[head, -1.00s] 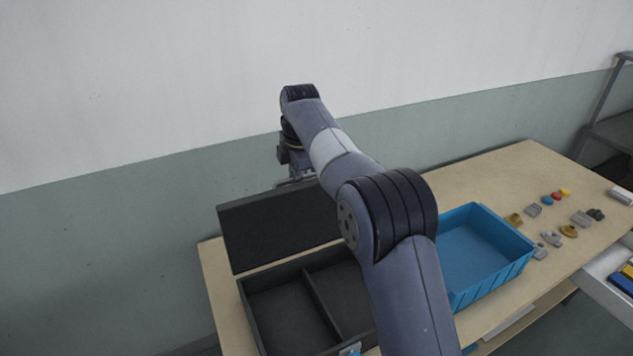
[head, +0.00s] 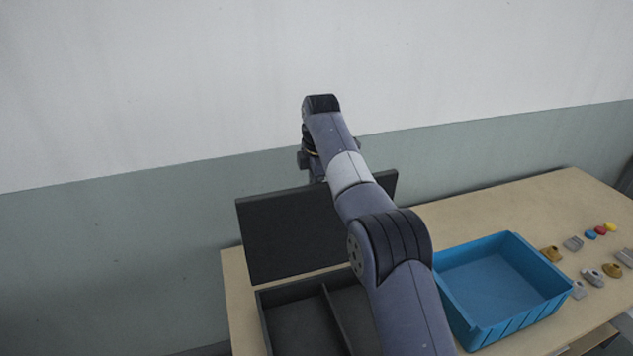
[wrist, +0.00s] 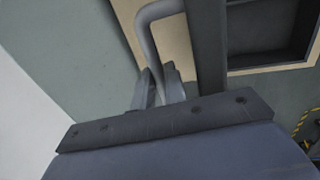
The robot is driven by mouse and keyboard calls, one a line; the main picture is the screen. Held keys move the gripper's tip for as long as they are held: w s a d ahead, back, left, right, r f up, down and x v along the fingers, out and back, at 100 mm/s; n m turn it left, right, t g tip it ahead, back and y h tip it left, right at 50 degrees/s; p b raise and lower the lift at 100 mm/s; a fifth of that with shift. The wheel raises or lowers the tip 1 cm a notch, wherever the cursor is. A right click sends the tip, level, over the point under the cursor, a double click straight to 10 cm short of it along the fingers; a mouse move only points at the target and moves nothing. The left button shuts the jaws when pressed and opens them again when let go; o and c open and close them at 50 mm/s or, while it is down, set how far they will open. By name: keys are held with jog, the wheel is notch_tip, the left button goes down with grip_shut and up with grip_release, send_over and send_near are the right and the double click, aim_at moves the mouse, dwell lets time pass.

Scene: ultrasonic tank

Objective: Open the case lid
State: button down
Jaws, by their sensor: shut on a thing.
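The dark case (head: 300,292) stands on the wooden bench with its two-compartment interior exposed. Its lid (head: 290,232) is raised steeply at the back of the case, with the inner face toward me. In the wrist view, the fingers of my gripper (wrist: 158,90) are shut on the grey bent handle (wrist: 150,38), beside the dark edge of the lid (wrist: 207,60). In the head view my gripper (head: 318,172) is at the lid's top edge, and its fingers are mostly hidden by my arm. My arm also covers the right part of the lid and case.
A blue bin (head: 500,285) stands on the bench (head: 480,215) right of the case. Several small metal and coloured parts lie farther right. The wall (head: 110,240) is close behind the bench.

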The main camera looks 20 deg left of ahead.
jog(key=shift+f, duration=0.5)
jog(key=c, duration=1.6)
grip_release()
jog(key=shift+w, duration=0.1)
jog(key=shift+c, duration=0.2)
jog(key=shift+o, duration=0.9)
jog(key=shift+r, duration=0.2)
jog(key=shift+d+r, duration=0.1)
